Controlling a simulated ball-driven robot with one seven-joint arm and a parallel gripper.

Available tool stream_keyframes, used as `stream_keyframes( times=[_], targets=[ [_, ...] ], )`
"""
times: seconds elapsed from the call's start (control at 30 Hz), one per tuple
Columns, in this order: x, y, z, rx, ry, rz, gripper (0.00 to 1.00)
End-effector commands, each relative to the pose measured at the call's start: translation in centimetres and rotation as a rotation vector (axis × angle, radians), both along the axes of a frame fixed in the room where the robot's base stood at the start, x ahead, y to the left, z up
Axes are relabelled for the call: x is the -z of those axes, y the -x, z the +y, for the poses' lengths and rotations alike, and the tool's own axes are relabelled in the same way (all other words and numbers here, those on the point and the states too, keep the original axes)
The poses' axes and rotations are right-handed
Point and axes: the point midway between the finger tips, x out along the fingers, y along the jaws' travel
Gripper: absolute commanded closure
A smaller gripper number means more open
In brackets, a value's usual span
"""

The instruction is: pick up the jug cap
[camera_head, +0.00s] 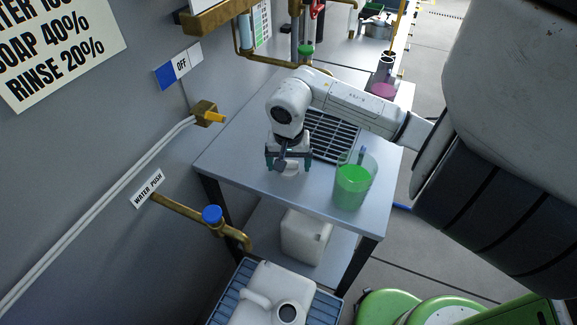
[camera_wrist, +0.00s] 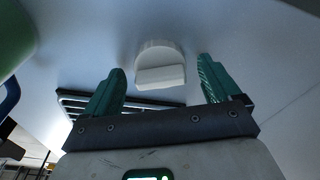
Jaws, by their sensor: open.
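The jug cap (camera_wrist: 160,66) is a white round cap with a flat raised grip, lying on the grey table. In the wrist view it sits ahead of and between the two green fingers of my gripper (camera_wrist: 162,86), touching neither. In the head view my gripper (camera_head: 287,165) points down over the table, with the white cap (camera_head: 291,170) partly hidden below it. My gripper is open and empty. A white jug (camera_head: 274,297) with an open dark mouth stands in a blue crate on the floor.
A clear pitcher of green liquid (camera_head: 353,188) stands to the right on the table (camera_head: 237,157). A dark grate (camera_head: 333,137) lies behind my gripper. Another white container (camera_head: 306,236) is on the lower shelf. A brass pipe with a blue knob (camera_head: 212,214) juts from the wall.

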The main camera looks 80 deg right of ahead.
Motion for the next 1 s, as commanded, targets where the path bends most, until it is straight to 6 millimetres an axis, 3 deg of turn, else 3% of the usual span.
stream_keyframes(
  times=[0.17,0.8,1.0],
  targets=[
    [0.00,-0.01,0.01,0.000,0.000,0.000,0.12],
    [-0.03,-0.02,0.04,0.000,0.000,-0.001,0.73],
    [-0.09,-0.03,0.03,-0.001,0.000,-0.001,0.74]
  ],
)
